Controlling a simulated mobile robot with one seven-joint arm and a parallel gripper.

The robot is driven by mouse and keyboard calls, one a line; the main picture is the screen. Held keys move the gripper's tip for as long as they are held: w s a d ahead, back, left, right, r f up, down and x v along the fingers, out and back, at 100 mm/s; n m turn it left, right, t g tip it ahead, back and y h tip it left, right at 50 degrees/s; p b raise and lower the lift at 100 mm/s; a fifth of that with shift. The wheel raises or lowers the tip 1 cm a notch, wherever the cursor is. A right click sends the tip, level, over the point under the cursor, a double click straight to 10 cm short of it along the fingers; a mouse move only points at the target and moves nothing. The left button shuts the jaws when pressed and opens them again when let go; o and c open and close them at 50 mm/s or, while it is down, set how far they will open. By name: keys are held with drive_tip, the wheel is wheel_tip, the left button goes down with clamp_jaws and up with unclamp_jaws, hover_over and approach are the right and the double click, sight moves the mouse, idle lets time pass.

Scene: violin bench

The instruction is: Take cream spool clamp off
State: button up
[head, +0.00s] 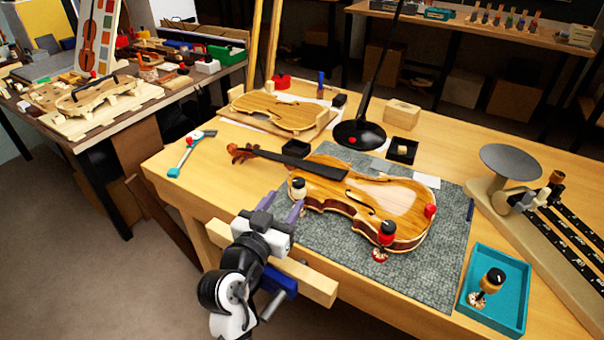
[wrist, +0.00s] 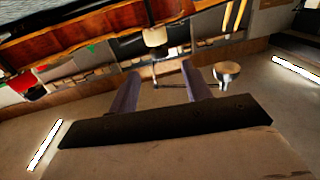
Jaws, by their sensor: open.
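The violin (head: 385,200) lies on a grey mat on the bench. A cream spool clamp (head: 297,186) with a dark top stands on its near left edge. In the wrist view a cream spool (wrist: 155,37) shows at the violin's edge, beyond my fingertips and roughly centred between them. My gripper (head: 285,203) is open and empty, just in front of the clamp at the bench's front edge. Its purple fingers (wrist: 161,70) look apart from the spool. The clamp's lower end is hidden in the head view.
Red spool clamps stand at the violin's near edge (head: 387,236) and right end (head: 430,211). A black lamp base (head: 359,135) stands behind. A wooden vise jaw (head: 312,281) sticks out near my arm.

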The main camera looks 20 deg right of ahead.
sight(299, 183)
drive_tip(key=p+x, duration=0.2)
drive_tip(key=x, duration=0.8)
drive_tip(key=shift+p, duration=0.35)
drive_tip(key=c, duration=1)
